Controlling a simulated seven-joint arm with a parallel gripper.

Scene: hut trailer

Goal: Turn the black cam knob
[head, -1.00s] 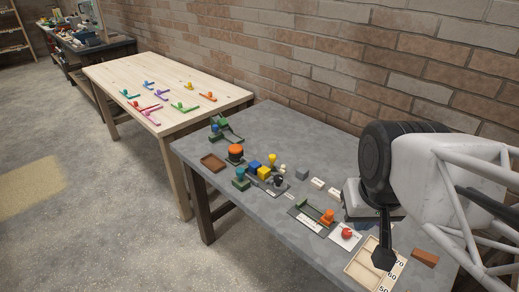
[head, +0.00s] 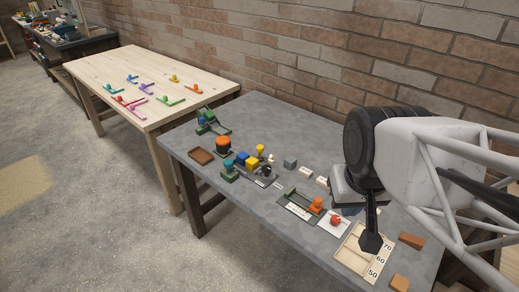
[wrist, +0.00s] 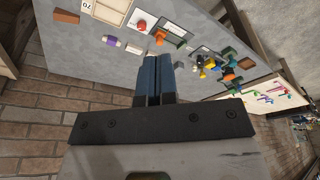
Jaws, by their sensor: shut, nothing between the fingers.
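The black cam knob (head: 267,171) is small and dark, on a grey plate near the middle of the grey workbench (head: 262,225) in the head view. Small blue, yellow and white pieces crowd around it. In the wrist view I cannot single the knob out from the small coloured pieces. My gripper (wrist: 157,60) shows in the wrist view with its two dark fingers together and nothing between them. It is apart from the knob, towards the bench's right end and the brick wall.
An orange-topped button (head: 223,145) and a teal knob (head: 228,168) stand close left of the knob. A red ball (head: 336,220), an orange piece (head: 317,205) and a wooden tray (head: 345,262) lie right. The brick wall (head: 300,65) borders the far side. The bench's front strip is clear.

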